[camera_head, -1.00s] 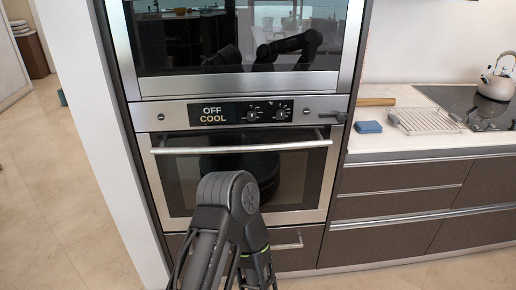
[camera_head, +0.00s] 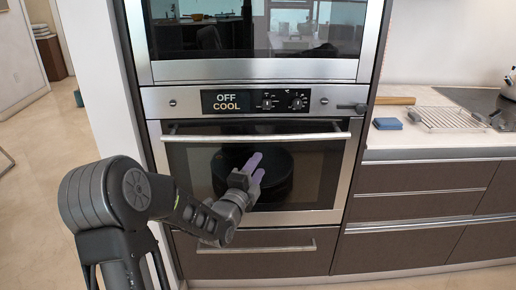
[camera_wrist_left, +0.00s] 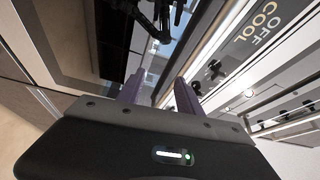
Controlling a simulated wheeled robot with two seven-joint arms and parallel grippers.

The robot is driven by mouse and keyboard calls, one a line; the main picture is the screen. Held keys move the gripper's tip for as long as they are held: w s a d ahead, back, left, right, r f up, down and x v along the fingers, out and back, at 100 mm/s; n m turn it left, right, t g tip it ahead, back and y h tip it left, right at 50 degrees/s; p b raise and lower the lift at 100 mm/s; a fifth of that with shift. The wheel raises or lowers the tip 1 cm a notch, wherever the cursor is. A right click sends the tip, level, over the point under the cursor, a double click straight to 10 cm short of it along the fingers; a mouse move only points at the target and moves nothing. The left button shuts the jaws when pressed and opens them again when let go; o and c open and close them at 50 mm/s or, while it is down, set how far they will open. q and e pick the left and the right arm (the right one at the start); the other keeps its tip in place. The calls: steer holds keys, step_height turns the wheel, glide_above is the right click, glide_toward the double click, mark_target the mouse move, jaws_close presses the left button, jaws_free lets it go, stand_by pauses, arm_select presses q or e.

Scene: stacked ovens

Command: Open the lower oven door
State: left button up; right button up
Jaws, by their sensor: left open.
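The lower oven's door (camera_head: 196,180) is shut, with a dark glass window in a steel frame. Its long steel handle (camera_head: 290,137) runs across the top of the door, below the panel (camera_head: 330,99) reading OFF COOL. My left gripper (camera_head: 254,164) has purple fingers and is open in front of the glass, below the handle and apart from it. In the left wrist view the two fingers (camera_wrist_left: 160,92) stand apart with nothing between them. My right gripper is not in view.
An upper oven (camera_head: 300,70) sits above. A drawer (camera_head: 280,250) with a bar handle lies below the door. To the right, a counter (camera_head: 400,142) holds a blue sponge (camera_head: 387,124) and a wire rack (camera_head: 448,119). A white wall stands left.

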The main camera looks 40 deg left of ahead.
mark_target(256, 141)
arm_select(q)
steer(key=shift+m+t+y, duration=0.3)
steer(key=shift+m+t, duration=0.3)
steer(key=shift+m, duration=0.3)
steer(key=r, duration=0.1)
steer(key=a+r, duration=0.1)
steer(key=r, duration=0.1)
steer(key=s+a+r, duration=0.1)
steer(key=shift+a+r, duration=0.15)
steer(key=p+x, duration=0.1)
steer(key=x, duration=0.6)
steer(key=shift+w+a, duration=0.15)
steer(key=shift+w, duration=0.25)
steer(key=shift+c, duration=0.4)
jaws_close()
